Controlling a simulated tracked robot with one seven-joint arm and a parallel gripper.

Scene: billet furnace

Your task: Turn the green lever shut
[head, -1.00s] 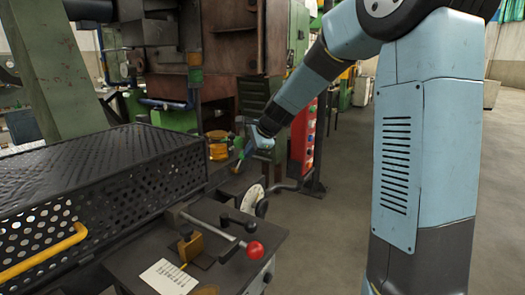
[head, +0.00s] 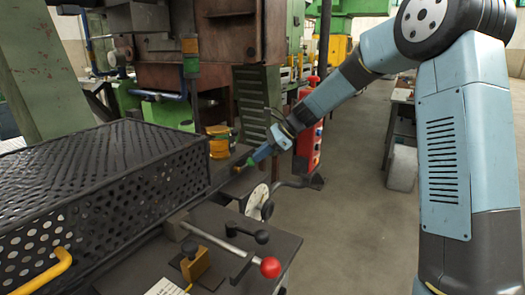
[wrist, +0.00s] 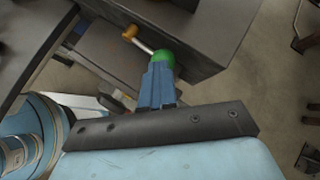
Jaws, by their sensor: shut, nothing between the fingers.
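The green lever's round green knob (wrist: 164,57) shows in the wrist view, on a thin metal rod running up-left to a brass hub (wrist: 130,32) beside a dark block. In the head view the knob is tiny (head: 250,162), just past my fingertips. My gripper (wrist: 160,70) is shut and empty, its blue fingers pointing at the knob. The fingertips are right at the knob's near side; I cannot tell whether they touch it. In the head view my gripper (head: 256,158) reaches down-left to the same spot.
A bench with a red-knobbed lever (head: 270,267) and a white dial (head: 257,201) stands in front. A black perforated cage (head: 100,190) is at left. A red box (head: 308,140) stands behind my arm. The floor at right is mostly open.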

